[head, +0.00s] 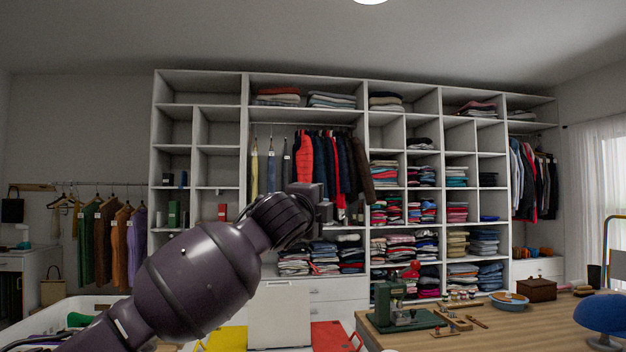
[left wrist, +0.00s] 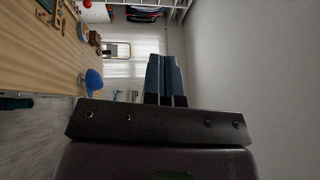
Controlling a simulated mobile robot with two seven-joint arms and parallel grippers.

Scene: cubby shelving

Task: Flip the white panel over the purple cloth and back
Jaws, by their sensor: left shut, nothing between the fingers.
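My left gripper (head: 324,203) is at the end of my dark arm in the middle of the head view, raised in front of the shelving. Its fingers (left wrist: 166,80) are together and empty in the left wrist view. A pale, off-white flat panel (head: 278,318) stands low in the head view, below my gripper and apart from it; I cannot tell if it is the task's panel. A purple garment (head: 136,235) hangs on the rack at the left; no other purple cloth is clear. My right gripper is in neither view.
Yellow (head: 228,339) and red (head: 330,336) items flank the pale panel. White shelving (head: 245,150) with folded clothes fills the back.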

